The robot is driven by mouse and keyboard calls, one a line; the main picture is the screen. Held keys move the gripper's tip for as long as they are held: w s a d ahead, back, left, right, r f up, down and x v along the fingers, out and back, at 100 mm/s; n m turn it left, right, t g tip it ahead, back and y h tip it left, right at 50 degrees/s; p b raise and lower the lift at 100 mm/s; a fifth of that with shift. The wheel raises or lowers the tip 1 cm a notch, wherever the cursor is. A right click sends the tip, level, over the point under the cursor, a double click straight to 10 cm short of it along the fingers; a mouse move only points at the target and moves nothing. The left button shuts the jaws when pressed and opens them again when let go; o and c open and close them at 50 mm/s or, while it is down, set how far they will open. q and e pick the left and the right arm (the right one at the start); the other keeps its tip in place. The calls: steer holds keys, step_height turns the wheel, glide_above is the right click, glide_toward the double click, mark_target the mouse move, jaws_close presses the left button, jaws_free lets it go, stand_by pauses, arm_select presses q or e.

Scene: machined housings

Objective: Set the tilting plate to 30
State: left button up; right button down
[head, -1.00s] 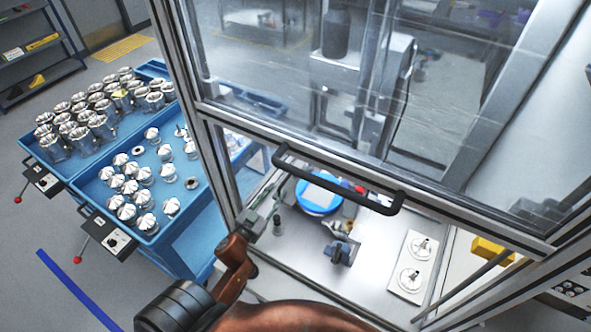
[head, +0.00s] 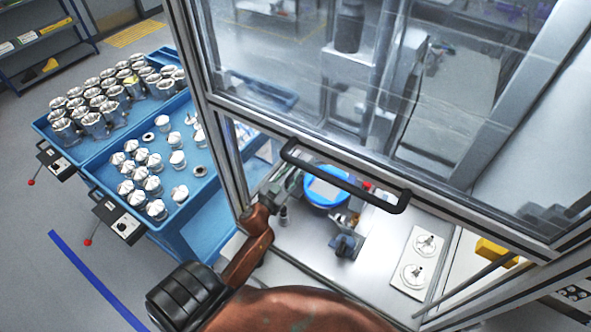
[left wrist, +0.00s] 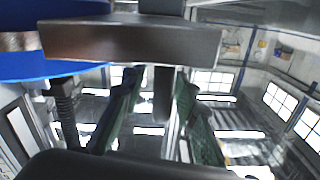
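A round blue piece with a pale flat top (head: 326,188) stands inside the machine, partly hidden by the door handle; I cannot read any angle on it. In the left wrist view a blue rim (left wrist: 50,68) and a flat metal plate (left wrist: 130,42) are close to the camera. A dark cylindrical post (left wrist: 163,95) hangs below the plate in that view. My left gripper (head: 290,183) reaches in beside the blue piece. Its green fingers (left wrist: 157,105) are apart, one on each side of the post, with a gap visible on the left. My right gripper is not in view.
The glass door's black handle (head: 345,177) crosses above the work area. A small dark vise-like part (head: 344,245) and a white board with two round fixtures (head: 416,262) sit on the machine's floor. Blue trays of metal parts (head: 150,190) stand outside at left.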

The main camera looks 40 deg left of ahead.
arm_select(q)
jaws_close()
stand_by(0.6)
